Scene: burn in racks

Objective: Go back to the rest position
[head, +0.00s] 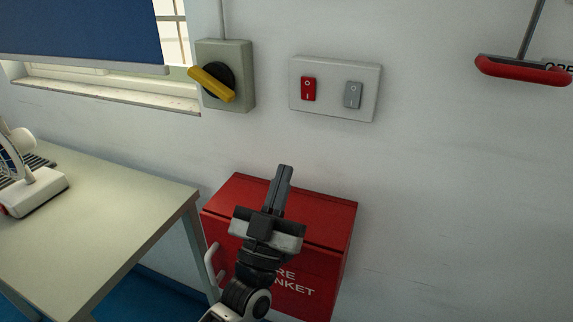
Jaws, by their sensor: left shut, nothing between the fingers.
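My left gripper (281,186) is in the lower middle of the head view. Its two dark fingers are closed together, point up and hold nothing. It shows in front of the red fire blanket box (328,221) and hides part of its front and lettering. How far it is from the box is hard to tell. My right gripper is not in view.
A pale table (120,215) stands at the left with a white fan (42,190) on it. On the wall are a grey box with a yellow rotary handle (212,84), a switch plate (335,88) and a red pull bar (523,70).

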